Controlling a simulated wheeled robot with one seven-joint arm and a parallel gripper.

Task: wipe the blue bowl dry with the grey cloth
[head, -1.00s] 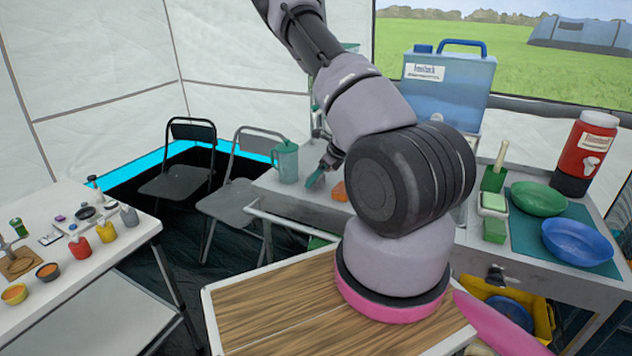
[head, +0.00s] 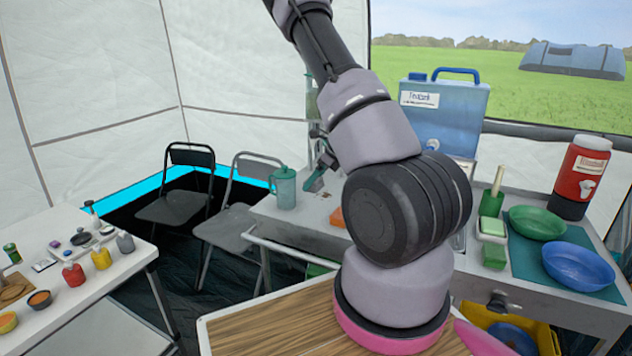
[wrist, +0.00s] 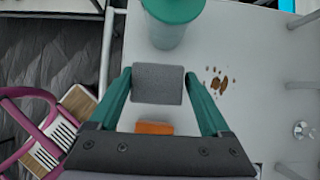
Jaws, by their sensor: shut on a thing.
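My gripper (head: 316,182) is over the counter, next to the teal jug, and it also shows in the wrist view (wrist: 157,88). Its teal fingers are shut on the grey cloth (wrist: 157,83), a small flat rectangle. The cloth cannot be made out clearly in the head view. The blue bowl (head: 578,265) sits upright on a teal mat (head: 604,239) at the right end of the counter, far from my gripper. Whether the bowl is wet cannot be told.
A teal jug (wrist: 172,30) stands just beyond the cloth. An orange block (wrist: 153,128) lies on the counter (wrist: 262,120), with brown crumbs (wrist: 218,82) to the right.

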